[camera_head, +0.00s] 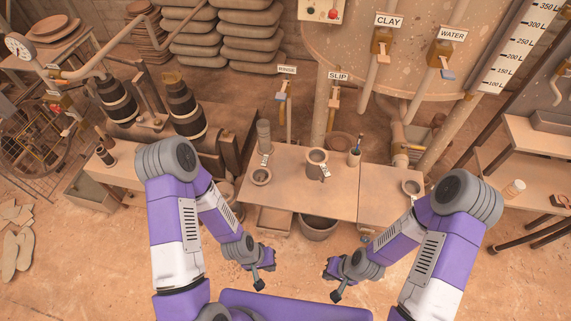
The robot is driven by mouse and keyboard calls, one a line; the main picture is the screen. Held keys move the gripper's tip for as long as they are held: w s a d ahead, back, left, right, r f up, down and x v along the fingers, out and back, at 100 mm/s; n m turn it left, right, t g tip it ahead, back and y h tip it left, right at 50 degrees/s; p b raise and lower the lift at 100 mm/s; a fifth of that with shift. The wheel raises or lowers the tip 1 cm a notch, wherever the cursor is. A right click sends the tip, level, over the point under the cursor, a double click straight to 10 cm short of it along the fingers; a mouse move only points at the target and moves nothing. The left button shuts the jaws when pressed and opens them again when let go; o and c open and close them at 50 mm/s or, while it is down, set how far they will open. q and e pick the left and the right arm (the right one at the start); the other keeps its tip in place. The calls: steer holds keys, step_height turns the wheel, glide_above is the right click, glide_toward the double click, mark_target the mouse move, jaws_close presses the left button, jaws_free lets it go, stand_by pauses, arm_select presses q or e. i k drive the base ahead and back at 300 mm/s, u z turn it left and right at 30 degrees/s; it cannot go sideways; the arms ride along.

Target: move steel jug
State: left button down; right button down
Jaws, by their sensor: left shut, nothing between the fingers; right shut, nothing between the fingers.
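A jug-like open vessel (315,162) with a small pale tag stands upright near the middle of the table (295,190); it looks like the steel jug, though its metal is hard to tell under the dusty brown colour. My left gripper (258,283) is shut and empty, low in front of the table and left of the vessel. My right gripper (336,294) is shut and empty, also in front of the table and slightly right of the vessel. Both are well apart from it.
Another small cup (411,187) sits farther right. A bucket (319,228) is under the table's front edge. Labelled valves and pipes rise behind.

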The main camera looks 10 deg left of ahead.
mark_target(313, 172)
steer(key=u, duration=0.3)
steer(key=i, duration=1.05)
steer(key=z, duration=0.4)
